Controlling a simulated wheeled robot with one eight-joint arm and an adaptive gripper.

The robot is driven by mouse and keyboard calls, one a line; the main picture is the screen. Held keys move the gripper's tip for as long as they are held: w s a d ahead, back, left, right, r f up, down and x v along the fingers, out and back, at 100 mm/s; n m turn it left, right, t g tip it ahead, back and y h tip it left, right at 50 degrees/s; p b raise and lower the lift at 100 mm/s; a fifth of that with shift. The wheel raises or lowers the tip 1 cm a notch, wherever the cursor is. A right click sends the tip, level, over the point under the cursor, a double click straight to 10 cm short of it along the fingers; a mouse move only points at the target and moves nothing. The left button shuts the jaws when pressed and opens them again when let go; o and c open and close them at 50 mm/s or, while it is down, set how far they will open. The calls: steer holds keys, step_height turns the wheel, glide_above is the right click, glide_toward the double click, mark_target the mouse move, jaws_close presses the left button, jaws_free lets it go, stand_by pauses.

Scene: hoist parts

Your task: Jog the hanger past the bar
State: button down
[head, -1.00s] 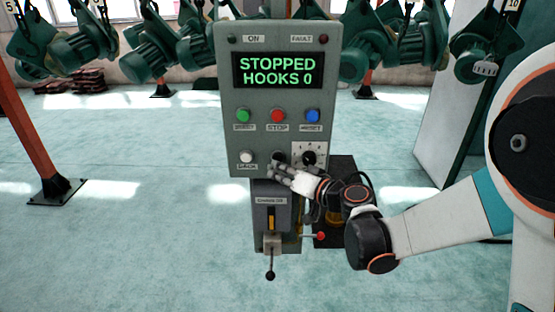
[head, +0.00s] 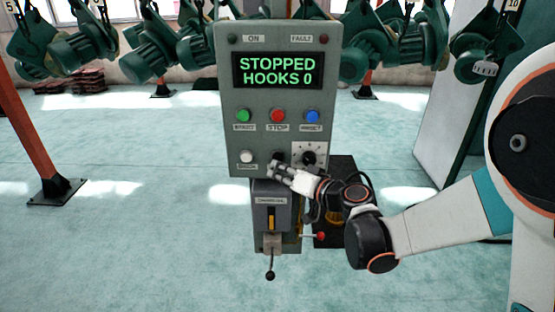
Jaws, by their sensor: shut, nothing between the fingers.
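A grey control panel (head: 232,130) stands upright ahead. Its display (head: 278,71) reads STOPPED, HOOKS 0. Green (head: 243,116), red (head: 277,116) and blue (head: 312,116) buttons sit in a row. Below are a white button (head: 246,157), a dark button (head: 277,156) and a black rotary knob (head: 309,158). My gripper (head: 272,171) is shut and empty, its tips at the dark button's lower edge; I cannot tell if they touch. They hide that button's label. Several hangers carry green hoist units (head: 153,55) behind the panel. I cannot make out the bar.
A grey lever box (head: 265,218) with a black-knobbed lever (head: 270,274) is below the panel. A red-tipped lever (head: 320,236) sticks out right. A grey cabinet (head: 455,120) is right.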

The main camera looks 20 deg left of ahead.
steer(key=shift+w+a, duration=0.1)
steer(key=shift+w, duration=0.3)
steer(key=shift+w, duration=0.4)
stand_by(0.6)
steer(key=shift+s, duration=0.1)
stand_by(1.9)
steer(key=shift+s+b, duration=0.3)
steer(key=shift+s, duration=0.45)
steer(key=s, duration=0.2)
steer(key=s+d, duration=0.1)
steer(key=s, duration=0.2)
steer(key=shift+d, duration=0.2)
